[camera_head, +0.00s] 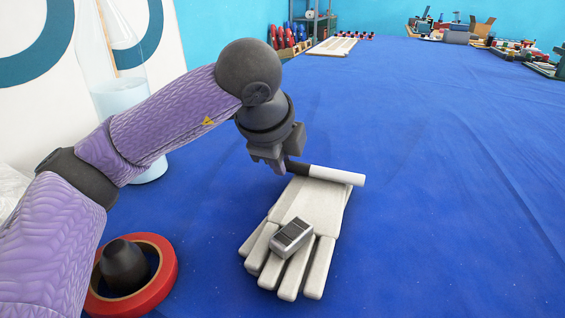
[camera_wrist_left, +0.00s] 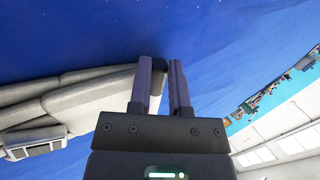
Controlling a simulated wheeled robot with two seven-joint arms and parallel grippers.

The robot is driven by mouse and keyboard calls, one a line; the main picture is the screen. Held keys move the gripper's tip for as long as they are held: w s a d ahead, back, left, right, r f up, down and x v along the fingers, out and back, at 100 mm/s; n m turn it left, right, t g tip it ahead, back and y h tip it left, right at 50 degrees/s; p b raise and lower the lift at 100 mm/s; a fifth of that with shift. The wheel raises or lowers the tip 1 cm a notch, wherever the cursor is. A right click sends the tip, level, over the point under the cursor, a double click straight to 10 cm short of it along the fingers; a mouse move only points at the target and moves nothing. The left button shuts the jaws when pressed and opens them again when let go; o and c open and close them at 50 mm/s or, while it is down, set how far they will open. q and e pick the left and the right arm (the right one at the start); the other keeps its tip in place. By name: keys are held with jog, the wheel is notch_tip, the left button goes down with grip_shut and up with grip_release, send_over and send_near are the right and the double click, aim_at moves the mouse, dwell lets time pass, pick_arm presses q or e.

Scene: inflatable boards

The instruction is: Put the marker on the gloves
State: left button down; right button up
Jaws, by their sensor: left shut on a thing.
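The marker (camera_head: 336,176), white with a black end, lies roughly level across the cuff end of the gloves in the head view. My left gripper (camera_head: 281,166) is shut on its black end, beyond the cuff. I cannot tell whether the marker touches the gloves. The pale grey-white gloves (camera_head: 298,200) lie flat on the blue surface, fingers toward me. They also show at the left of the left wrist view (camera_wrist_left: 90,105), beside my left gripper (camera_wrist_left: 162,68). My right gripper is not in view.
A small grey box-like object (camera_head: 291,234) lies on the gloves. A red tape roll (camera_head: 167,268) with a dark object in it is at the lower left. A clear bottle (camera_head: 118,95) stands behind my left arm. The blue surface (camera_head: 450,180) is free on the right.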

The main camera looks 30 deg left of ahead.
pick_arm(q)
jog(key=shift+f, duration=0.2)
jog(key=c, duration=0.6)
grip_release()
jog(key=shift+r, duration=0.1)
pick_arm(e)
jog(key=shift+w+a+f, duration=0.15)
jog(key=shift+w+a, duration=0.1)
pick_arm(q)
jog(key=shift+r, duration=0.4)
jog(key=p+v, duration=0.5)
jog(key=v, duration=0.6)
jog(key=shift+s+r, duration=0.2)
jog(key=shift+s, duration=0.05)
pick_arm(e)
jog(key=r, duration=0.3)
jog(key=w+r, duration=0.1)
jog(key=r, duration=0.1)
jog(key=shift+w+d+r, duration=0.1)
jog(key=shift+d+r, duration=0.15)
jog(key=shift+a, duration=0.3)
